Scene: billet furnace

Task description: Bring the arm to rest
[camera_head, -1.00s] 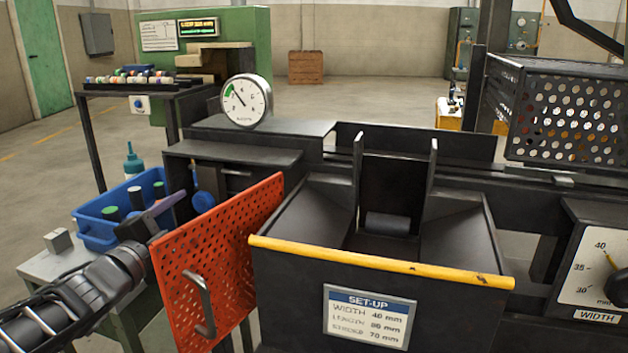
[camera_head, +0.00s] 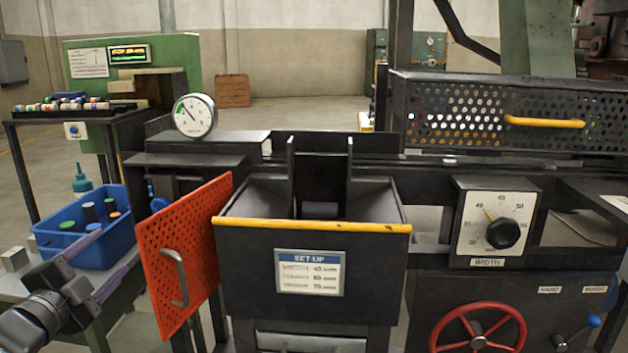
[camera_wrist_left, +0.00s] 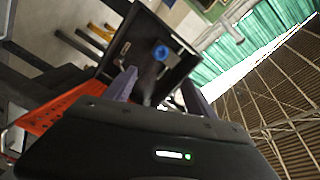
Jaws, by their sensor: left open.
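My left arm (camera_head: 30,322) comes in at the lower left of the head view. Its gripper (camera_head: 113,250) is open, with two purple-grey fingers spread and nothing seen between them. The fingers appear in front of the blue bin (camera_head: 120,240) and left of the orange perforated panel (camera_head: 165,262); I cannot tell whether they touch either. In the left wrist view the open fingers (camera_wrist_left: 160,82) point toward a dark tray-like part with a blue round thing (camera_wrist_left: 161,52) on it. My right gripper is not in view.
A black hopper (camera_head: 310,222) with a yellow front edge stands right of the panel. Further right are a width dial (camera_head: 497,225), a red handwheel (camera_head: 478,330) and a perforated guard (camera_head: 460,115). A round gauge (camera_head: 195,115) stands behind. Open floor (camera_head: 295,105) lies beyond.

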